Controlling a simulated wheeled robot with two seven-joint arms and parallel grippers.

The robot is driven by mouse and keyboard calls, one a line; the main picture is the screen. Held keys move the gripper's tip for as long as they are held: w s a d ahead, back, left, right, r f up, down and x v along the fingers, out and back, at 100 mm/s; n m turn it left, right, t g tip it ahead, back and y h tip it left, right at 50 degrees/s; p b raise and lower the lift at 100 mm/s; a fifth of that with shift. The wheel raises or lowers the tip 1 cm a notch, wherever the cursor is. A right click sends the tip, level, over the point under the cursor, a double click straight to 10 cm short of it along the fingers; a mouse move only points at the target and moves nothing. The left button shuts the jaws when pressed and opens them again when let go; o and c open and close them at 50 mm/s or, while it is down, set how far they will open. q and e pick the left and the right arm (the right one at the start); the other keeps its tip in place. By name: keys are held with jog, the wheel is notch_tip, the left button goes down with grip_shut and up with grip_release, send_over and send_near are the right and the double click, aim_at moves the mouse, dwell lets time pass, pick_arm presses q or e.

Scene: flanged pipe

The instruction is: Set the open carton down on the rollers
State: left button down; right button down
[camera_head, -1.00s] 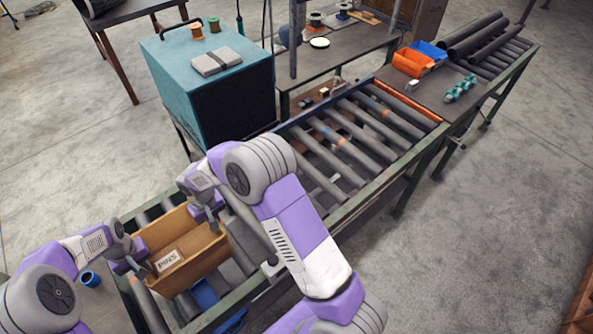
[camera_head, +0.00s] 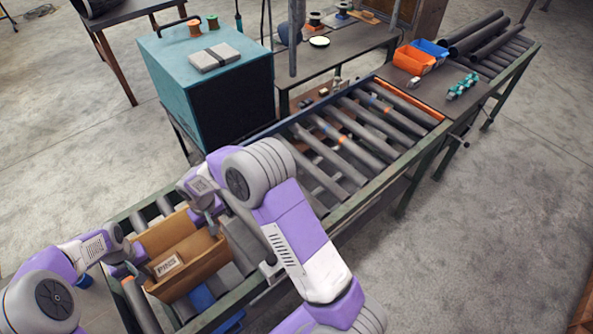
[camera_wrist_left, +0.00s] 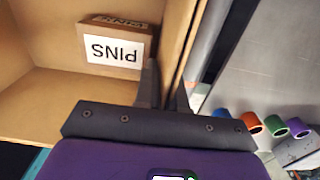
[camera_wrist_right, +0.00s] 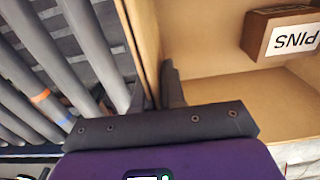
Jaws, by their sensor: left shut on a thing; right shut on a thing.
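The open carton (camera_head: 201,265) is a brown cardboard box at the lower left of the head view, held between my two arms over the near part of the roller conveyor (camera_head: 340,125). A small box labelled PINS (camera_wrist_left: 117,42) lies inside it and also shows in the right wrist view (camera_wrist_right: 283,33). My left gripper (camera_wrist_left: 166,88) is shut on one carton wall, and my right gripper (camera_wrist_right: 156,88) is shut on the opposite wall. Rollers (camera_wrist_right: 90,40) show beside the carton in the right wrist view. Whether the carton's underside touches the rollers is hidden.
A teal cabinet (camera_head: 180,75) stands behind the conveyor. Blue items (camera_head: 203,300) lie just below the carton's near side. Orange (camera_head: 408,61) and blue bins sit farther along, and the rollers in the middle are clear.

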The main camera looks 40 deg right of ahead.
pick_arm(q)
jog(key=c, duration=1.6)
grip_release()
jog(key=shift+f, duration=0.2)
jog(key=shift+c, duration=0.2)
pick_arm(e)
jog(key=c, duration=1.6)
grip_release()
jog(key=shift+f, duration=0.25)
jog(key=shift+c, duration=0.2)
pick_arm(q)
jog(key=o, duration=0.4)
jog(key=shift+r, duration=0.1)
pick_arm(e)
jog(key=o, duration=0.4)
jog(key=shift+r, duration=0.1)
pick_arm(q)
notch_tip(320, 180, up, 12)
jog(key=shift+f, duration=0.1)
pick_arm(e)
notch_tip(320, 180, up, 12)
jog(key=shift+r, duration=0.1)
